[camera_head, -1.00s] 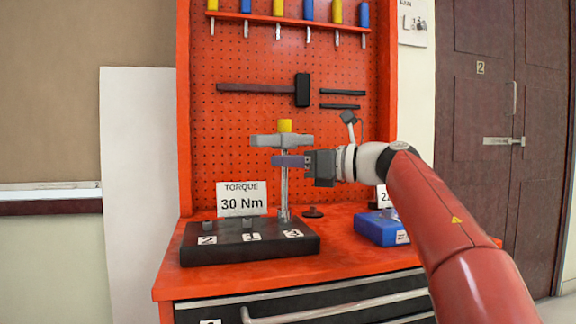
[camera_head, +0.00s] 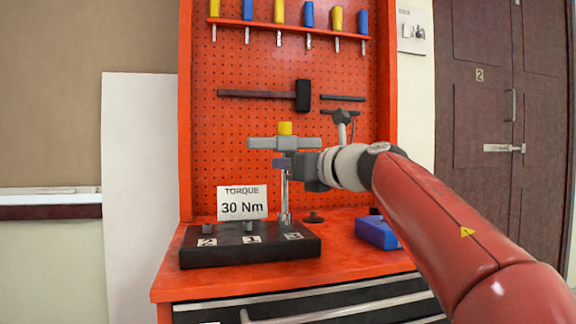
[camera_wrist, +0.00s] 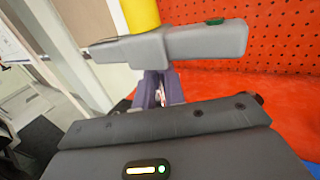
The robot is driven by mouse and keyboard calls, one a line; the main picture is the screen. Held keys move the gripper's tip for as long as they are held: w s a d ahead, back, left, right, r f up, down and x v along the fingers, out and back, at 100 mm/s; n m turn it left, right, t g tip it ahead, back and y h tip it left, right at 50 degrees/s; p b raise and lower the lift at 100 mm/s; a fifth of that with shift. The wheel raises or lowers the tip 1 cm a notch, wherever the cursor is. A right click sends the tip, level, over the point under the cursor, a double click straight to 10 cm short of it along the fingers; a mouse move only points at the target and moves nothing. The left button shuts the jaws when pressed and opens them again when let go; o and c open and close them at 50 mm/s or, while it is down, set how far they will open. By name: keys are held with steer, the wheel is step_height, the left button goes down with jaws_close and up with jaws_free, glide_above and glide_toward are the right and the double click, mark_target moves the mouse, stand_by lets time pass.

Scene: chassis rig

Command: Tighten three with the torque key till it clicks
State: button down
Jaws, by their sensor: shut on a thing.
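The torque key (camera_head: 284,143) stands upright, with a grey T-handle, a yellow cap and a thin metal shaft. It stands over the right-hand position of the black block (camera_head: 215,257), by the label that reads as 3 (camera_head: 293,236). The seat at its foot is too small to make out. My gripper (camera_head: 284,163) is shut on the torque key just below the handle. In the wrist view the grey handle (camera_wrist: 185,42) lies across, with a green mark at its right end, and the finger area is partly hidden.
A card reading "TORQUE 30 Nm" (camera_head: 242,203) stands behind the block, near fasteners at positions 2 and 1. A blue box (camera_head: 376,232) and a dark round piece (camera_head: 313,218) lie on the red bench (camera_head: 340,250). The pegboard (camera_head: 250,65) rises close behind.

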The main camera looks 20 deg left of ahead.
steer(key=shift+r+m+t+h+p, duration=0.1)
steer(key=shift+m+t+h+p, duration=0.35)
steer(key=shift+m+t+h, duration=0.35)
steer(key=shift+t, duration=0.3)
steer(key=shift+m+t+h+p, duration=0.6)
steer(key=shift+m+t+p, duration=0.15)
steer(key=shift+p, duration=0.75)
steer(key=shift+s+a+m+t+h+p, duration=0.15)
steer(key=shift+m+t+h+p, duration=1.6)
steer(key=shift+p, duration=3.45)
steer(key=shift+n+g+y+b, duration=0.45)
steer(key=shift+n+g+b, duration=0.2)
steer(key=shift+b, duration=1.2)
